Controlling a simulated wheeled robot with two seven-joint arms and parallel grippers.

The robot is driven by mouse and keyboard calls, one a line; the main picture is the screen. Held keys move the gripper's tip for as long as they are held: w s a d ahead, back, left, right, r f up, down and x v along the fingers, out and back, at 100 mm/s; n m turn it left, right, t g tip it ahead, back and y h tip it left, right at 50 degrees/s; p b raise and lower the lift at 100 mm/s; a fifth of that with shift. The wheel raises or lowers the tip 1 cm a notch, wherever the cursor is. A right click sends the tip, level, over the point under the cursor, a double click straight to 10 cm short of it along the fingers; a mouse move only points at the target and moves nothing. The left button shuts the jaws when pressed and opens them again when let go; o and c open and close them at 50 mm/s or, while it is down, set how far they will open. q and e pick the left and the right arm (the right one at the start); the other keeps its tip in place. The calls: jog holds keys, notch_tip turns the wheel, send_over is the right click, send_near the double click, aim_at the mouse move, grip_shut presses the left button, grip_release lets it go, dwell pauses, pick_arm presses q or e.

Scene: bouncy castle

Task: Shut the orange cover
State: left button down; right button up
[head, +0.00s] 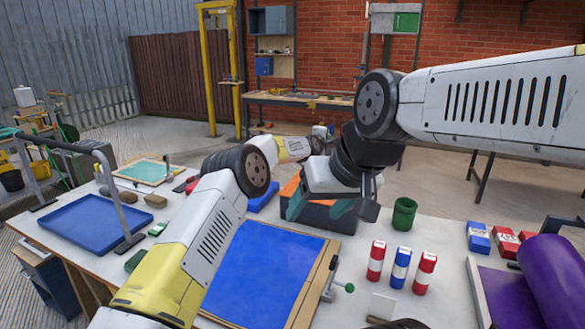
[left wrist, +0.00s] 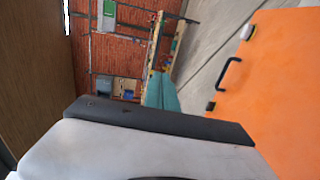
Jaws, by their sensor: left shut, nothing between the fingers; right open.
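The orange cover (left wrist: 285,95) fills the right of the left wrist view, with a black handle (left wrist: 228,73) on it. My left gripper's teal fingers (left wrist: 162,93) are shut and empty, apart from the handle in the picture. The cover's angle cannot be told.
A green cup (head: 403,214) and several red, blue and white cans (head: 400,268) stand right of the box. A blue board (head: 265,275) lies in front, a blue tray (head: 93,235) at left. A purple roll (head: 555,280) lies at right.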

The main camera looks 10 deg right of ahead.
pick_arm(q)
jog(key=shift+s, duration=0.1)
jog(key=s+a+r+m+g+y, duration=0.1)
jog(key=s+a+r+m, duration=0.3)
jog(key=s+a, duration=0.55)
jog(key=s+a+r+m+g+y, duration=0.1)
jog(key=s+a+r+m+y, duration=0.1)
jog(key=s+a+r, duration=0.7)
jog(key=s+a+r+m+g+y, duration=0.1)
jog(key=s+a+r+m+g, duration=0.15)
jog(key=s+a, duration=0.8)
jog(key=s+a+f+m+g+y, duration=0.1)
jog(key=s+a+f, duration=0.3)
jog(key=s+a, duration=0.6)
jog(key=s+a+f+m+g+y, duration=0.1)
jog(key=s+a+f, duration=0.3)
jog(key=s+a, duration=0.6)
jog(key=s+m+y, duration=0.1)
jog(key=s, duration=0.6)
jog(key=shift+a+f, duration=0.25)
jog(key=shift+f, duration=0.15)
jog(key=shift+g, duration=0.25)
